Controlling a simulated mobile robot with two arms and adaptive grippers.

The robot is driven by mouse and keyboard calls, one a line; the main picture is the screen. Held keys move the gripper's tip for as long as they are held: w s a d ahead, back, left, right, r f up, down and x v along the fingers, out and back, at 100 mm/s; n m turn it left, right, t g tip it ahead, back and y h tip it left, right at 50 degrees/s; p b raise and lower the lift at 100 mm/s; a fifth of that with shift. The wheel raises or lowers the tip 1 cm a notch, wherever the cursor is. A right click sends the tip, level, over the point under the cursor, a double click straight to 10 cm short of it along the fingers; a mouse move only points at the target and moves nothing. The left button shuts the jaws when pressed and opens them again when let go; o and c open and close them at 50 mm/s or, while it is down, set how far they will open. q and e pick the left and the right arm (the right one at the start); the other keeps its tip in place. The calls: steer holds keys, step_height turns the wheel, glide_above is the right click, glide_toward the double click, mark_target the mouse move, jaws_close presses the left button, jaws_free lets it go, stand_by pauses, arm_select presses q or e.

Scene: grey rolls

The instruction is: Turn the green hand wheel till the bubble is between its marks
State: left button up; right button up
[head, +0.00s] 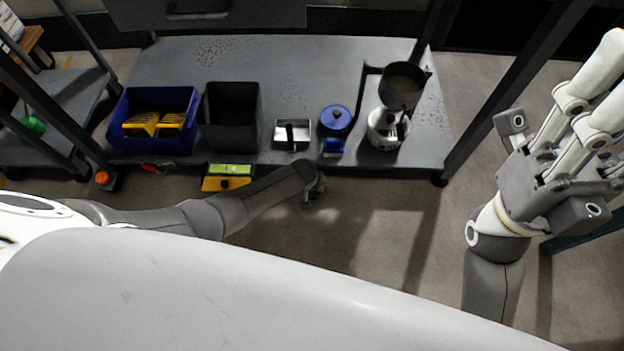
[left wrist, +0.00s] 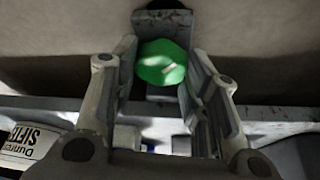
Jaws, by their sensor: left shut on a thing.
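The green hand wheel (left wrist: 162,62) shows in the left wrist view, between the two fingers of my left gripper (left wrist: 165,75). The gripper is shut on the wheel. In the head view my left gripper (head: 314,190) is small and dark at the end of my arm, in front of the shelf; the wheel is hidden there. A yellow level (head: 228,178) with a bright green vial shows just above my left forearm, partly covered by it. Its bubble and marks are too small to read.
A low grey shelf (head: 290,75) holds a blue bin (head: 185,145) with yellow items, a black bin (head: 232,120), a metal tray (head: 292,134), a blue-lidded pot (head: 335,120) and dark and white pots. Grey shelf legs stand at both sides. Open floor lies in front.

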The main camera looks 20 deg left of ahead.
arm_select(q)
steer(key=shift+s+d+f, duration=0.1)
steer(key=shift+s+d, duration=0.15)
steer(key=shift+d, duration=0.05)
steer(key=o, duration=0.8)
steer(key=shift+o, duration=1.1)
steer(key=shift+a, duration=0.15)
steer(key=shift+w, duration=0.1)
steer(key=v, duration=1.2)
steer(key=shift+w, duration=0.1)
